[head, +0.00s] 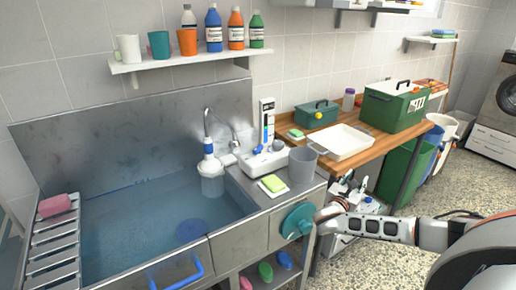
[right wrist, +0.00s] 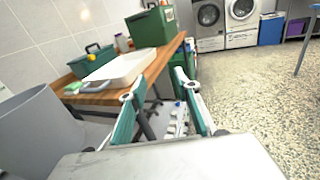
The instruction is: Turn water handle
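A teal round handle (head: 298,220) is on the front panel of the metal sink (head: 225,248), at its right end. My right gripper (head: 322,218) is just right of the handle, very close to it; I cannot tell whether they touch. In the right wrist view its two teal-lined fingers (right wrist: 160,104) stand apart, and nothing shows held between them. The handle cannot be made out in that view. A faucet (head: 222,130) rises behind the basin, which holds bluish water. A clear container (head: 211,180) is under the spout. My left gripper is not in view.
A grey cup (head: 302,165) and a green-yellow sponge (head: 273,184) stand on the sink's right ledge. A wooden table (head: 375,145) to the right holds a white tray (head: 341,142) and green boxes. A blue bar handle (head: 178,274) is on the sink front. Speckled floor lies open at the right.

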